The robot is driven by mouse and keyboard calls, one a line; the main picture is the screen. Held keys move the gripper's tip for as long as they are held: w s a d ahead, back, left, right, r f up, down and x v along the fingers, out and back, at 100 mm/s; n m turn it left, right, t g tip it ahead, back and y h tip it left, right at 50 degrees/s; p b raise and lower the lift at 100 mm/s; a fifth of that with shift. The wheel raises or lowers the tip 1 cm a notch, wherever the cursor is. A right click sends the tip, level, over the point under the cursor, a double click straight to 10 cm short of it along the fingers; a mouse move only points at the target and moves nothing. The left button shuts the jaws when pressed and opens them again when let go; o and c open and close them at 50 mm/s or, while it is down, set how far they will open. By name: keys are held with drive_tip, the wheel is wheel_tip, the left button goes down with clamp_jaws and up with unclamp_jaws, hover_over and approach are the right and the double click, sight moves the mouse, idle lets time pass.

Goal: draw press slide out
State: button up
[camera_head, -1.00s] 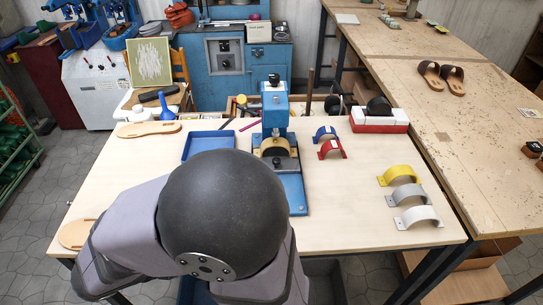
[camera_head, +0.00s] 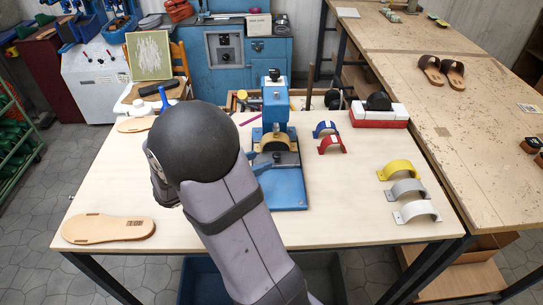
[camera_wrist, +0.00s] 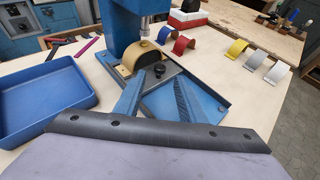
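The blue press (camera_head: 276,105) stands near the middle of the table on a blue base plate (camera_head: 287,190). A tan arched strap (camera_head: 272,139) sits under its head. In front of it is the dark slide block with a round black knob, also seen in the wrist view (camera_wrist: 159,70). My gripper (camera_wrist: 157,80) has two blue fingers spread apart in the wrist view, low over the base plate, with the knob just beyond and between their tips. Contact with the knob cannot be told. In the head view, my arm mostly hides the gripper.
A blue tray (camera_wrist: 40,103) lies left of the press. Blue (camera_head: 325,129) and red (camera_head: 331,145) arches stand to its right. Yellow (camera_head: 398,169), grey (camera_head: 406,188) and white (camera_head: 416,211) arches line the right edge. A sole (camera_head: 107,228) lies front left.

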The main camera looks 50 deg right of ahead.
sight(276, 155)
drive_tip(key=shift+p+x, duration=0.7)
drive_tip(key=shift+x, duration=2.9)
clamp_jaws()
